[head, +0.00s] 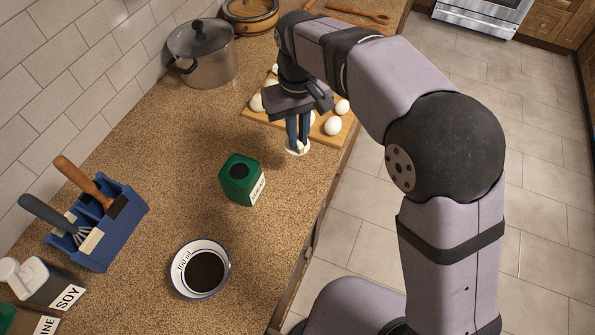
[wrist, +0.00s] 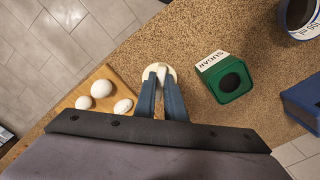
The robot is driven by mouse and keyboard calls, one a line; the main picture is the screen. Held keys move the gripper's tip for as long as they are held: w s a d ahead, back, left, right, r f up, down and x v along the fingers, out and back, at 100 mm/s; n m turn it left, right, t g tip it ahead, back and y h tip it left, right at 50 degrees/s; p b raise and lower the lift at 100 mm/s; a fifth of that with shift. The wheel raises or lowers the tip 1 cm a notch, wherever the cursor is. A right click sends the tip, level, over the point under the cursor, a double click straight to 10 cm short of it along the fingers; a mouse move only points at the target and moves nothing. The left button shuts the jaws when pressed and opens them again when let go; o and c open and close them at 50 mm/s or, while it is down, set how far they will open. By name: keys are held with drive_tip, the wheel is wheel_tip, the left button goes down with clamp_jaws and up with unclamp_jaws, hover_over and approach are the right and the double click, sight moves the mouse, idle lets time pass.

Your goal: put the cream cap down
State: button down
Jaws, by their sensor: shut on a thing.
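The cream cap (head: 297,150) is a pale round disc at the tips of my gripper (head: 298,138). My gripper's blue fingers point down and are shut on the cap, at the counter's edge side of the worktop. In the wrist view the cap (wrist: 158,70) shows between and around the fingertips (wrist: 161,79), over the speckled counter. It is low over the counter; I cannot tell whether it touches. The green sugar canister (head: 242,180) stands upright nearby with a dark round opening on top; it also shows in the wrist view (wrist: 225,78), apart from the cap.
A wooden board (head: 263,123) with several white eggs lies beside my gripper. A measuring bowl (head: 200,268) with dark contents, a blue utensil caddy (head: 96,232), a soy bottle (head: 40,283) and a steel pot (head: 203,53) stand around. The counter left of the canister is clear.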

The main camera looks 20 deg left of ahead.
drive_tip(key=shift+s+d, duration=0.15)
drive_tip(key=shift+f, duration=0.2)
drive_tip(key=shift+f+p, duration=1.5)
drive_tip(key=shift+f, duration=3.3)
drive_tip(key=shift+f, duration=0.15)
drive_tip(key=c, duration=1.8)
unclamp_jaws()
wheel_tip(320, 180, up, 12)
drive_tip(key=b, duration=0.2)
drive_tip(key=shift+r+b, duration=0.2)
drive_tip(key=shift+b, duration=0.15)
